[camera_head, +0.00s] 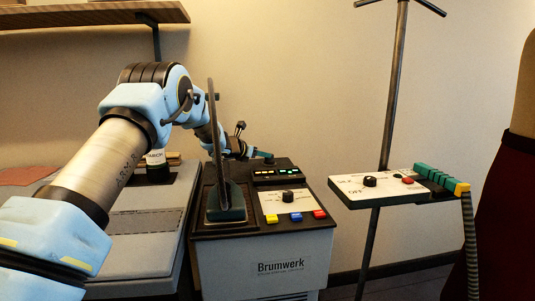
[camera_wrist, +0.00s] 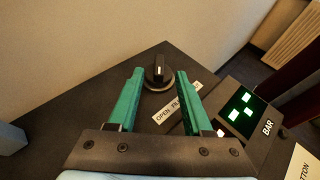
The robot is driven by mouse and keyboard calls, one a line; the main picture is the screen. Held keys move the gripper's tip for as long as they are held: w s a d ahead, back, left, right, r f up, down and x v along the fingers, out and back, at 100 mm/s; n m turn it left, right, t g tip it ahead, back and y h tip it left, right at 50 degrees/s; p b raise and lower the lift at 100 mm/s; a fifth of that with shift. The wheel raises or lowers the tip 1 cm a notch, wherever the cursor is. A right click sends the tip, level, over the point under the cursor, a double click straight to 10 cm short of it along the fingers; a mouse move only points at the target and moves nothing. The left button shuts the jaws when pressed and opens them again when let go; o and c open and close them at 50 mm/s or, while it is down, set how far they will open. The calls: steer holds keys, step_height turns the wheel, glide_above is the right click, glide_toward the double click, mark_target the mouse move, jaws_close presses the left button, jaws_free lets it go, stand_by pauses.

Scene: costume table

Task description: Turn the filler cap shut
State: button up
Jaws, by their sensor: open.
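The filler cap (camera_wrist: 158,78) is a round black knob with a raised grip bar and a pale mark, on the dark top of the steam station (camera_wrist: 75,108). A white label (camera_wrist: 178,108), partly hidden by a finger, reads "OPEN" and more beside it. My gripper (camera_wrist: 160,73) has two teal fingers, open and empty, one either side of the cap in the picture; I cannot tell their height above it. In the head view my gripper (camera_head: 265,157) is at the back of the station (camera_head: 262,258), and the cap cannot be made out.
A panel with green lights (camera_head: 275,173), a dial and coloured buttons lie in front. A second control board (camera_head: 385,187) on a pole stands right. A wall (camera_wrist: 70,45) is close behind the station.

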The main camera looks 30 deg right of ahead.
mark_target(269, 159)
steer(key=shift+p+x, duration=0.9)
steer(key=shift+x, duration=1.55)
jaws_close()
